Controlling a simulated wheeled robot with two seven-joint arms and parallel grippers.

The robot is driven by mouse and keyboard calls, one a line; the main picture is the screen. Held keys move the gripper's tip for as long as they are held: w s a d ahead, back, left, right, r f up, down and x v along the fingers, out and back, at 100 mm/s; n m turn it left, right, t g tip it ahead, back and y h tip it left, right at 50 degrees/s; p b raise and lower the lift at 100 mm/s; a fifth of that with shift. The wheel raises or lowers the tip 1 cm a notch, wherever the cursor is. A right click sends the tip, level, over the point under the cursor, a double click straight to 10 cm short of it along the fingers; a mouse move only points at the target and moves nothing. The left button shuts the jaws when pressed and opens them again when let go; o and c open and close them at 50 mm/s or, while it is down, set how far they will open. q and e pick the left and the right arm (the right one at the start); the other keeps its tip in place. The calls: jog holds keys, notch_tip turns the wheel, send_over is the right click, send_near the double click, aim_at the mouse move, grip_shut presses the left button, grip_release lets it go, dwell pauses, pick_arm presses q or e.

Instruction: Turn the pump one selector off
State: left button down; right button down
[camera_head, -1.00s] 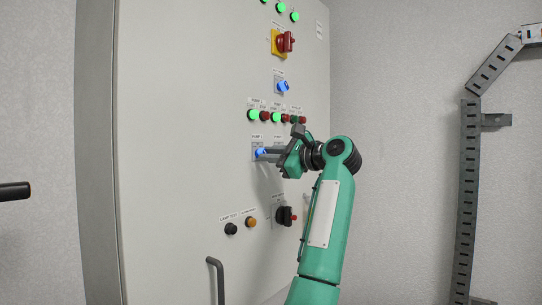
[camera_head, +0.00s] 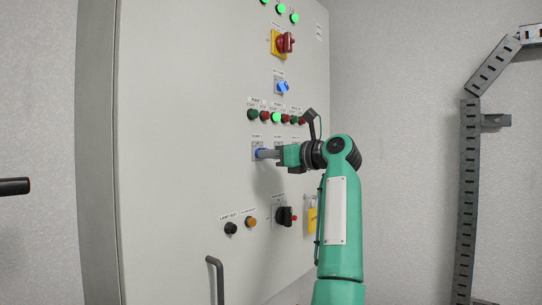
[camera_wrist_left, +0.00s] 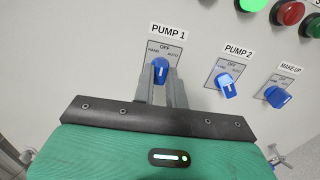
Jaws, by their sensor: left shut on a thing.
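The pump one selector is a blue knob (camera_head: 259,154) on the grey cabinet door, under a row of lamps. In the left wrist view the knob (camera_wrist_left: 161,73) sits below the PUMP 1 label, on a plate marked HAND, OFF and AUTO. Its white mark points up toward OFF. My left gripper (camera_head: 266,154) is shut on the knob, with one grey finger on each side of it in the left wrist view (camera_wrist_left: 161,82). The fingers hide the knob's lower sides. My right gripper is not in view.
The PUMP 2 selector (camera_wrist_left: 226,85) and MAKE-UP selector (camera_wrist_left: 277,97) are to the right. A red-and-yellow switch (camera_head: 284,43) is above; a black switch (camera_head: 284,216), yellow padlock (camera_head: 311,218) and door handle (camera_head: 215,278) are below.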

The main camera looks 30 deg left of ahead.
pick_arm(q)
jog(key=shift+m, duration=0.4)
jog(key=c, duration=1.4)
grip_release()
jog(key=shift+c, duration=0.2)
jog(key=shift+d, duration=0.1)
jog(key=s+d+b, duration=0.1)
jog(key=d+b, duration=0.4)
jog(key=d, duration=0.8)
jog(key=shift+d, duration=0.35)
